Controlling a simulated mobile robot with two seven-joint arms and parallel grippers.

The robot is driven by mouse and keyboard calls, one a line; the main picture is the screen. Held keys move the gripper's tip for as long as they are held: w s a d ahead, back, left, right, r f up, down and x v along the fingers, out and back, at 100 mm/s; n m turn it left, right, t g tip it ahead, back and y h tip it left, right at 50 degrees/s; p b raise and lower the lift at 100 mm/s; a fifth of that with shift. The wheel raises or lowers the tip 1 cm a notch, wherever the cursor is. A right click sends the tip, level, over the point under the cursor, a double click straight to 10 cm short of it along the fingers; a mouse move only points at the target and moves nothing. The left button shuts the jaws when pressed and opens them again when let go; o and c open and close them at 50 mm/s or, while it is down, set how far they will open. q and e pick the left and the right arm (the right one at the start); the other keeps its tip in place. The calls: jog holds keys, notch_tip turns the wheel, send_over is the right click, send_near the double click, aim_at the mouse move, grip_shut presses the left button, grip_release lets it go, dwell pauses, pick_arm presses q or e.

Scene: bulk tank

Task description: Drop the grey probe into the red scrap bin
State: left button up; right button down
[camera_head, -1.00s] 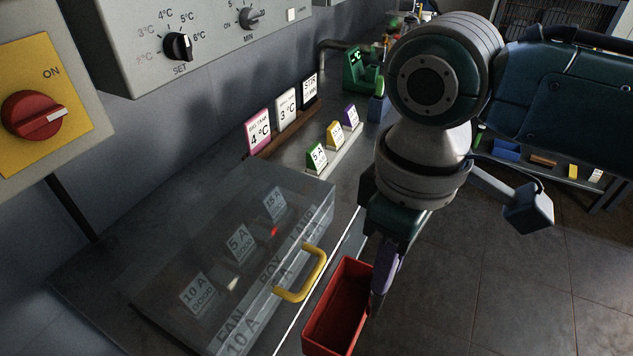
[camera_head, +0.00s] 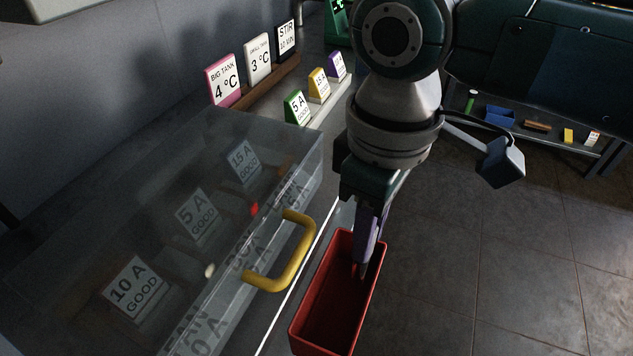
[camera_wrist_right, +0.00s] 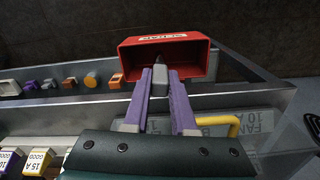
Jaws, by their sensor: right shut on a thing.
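The red scrap bin (camera_head: 330,305) is open-topped and hangs at the front edge of the counter, low in the middle of the head view. It also shows at the top of the right wrist view (camera_wrist_right: 193,57). My right gripper (camera_head: 361,268) points down with its purple fingertips over the far end of the bin's opening. In the wrist view its fingers (camera_wrist_right: 160,82) are shut on the grey probe (camera_wrist_right: 160,84), whose tip points toward the bin's opening. In the head view the fingers mostly hide the probe. My left gripper is not in view.
A clear-covered fuse box with a yellow handle (camera_head: 290,255) stands close left of the bin. Sign cards (camera_head: 225,82) and small fuse blocks (camera_head: 297,106) stand behind it. A low shelf with small items (camera_head: 535,126) is at the right. The floor right of the bin is clear.

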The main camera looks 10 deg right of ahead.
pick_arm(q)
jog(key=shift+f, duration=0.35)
pick_arm(e)
jog(key=shift+f, duration=0.25)
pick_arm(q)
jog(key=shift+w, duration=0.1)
pick_arm(e)
jog(key=c, duration=0.7)
grip_release()
jog(key=shift+o, duration=0.2)
notch_tip(320, 180, up, 10)
jog(key=p, duration=0.3)
pick_arm(q)
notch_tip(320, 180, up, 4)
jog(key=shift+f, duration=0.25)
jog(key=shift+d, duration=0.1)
jog(key=shift+p, duration=0.3)
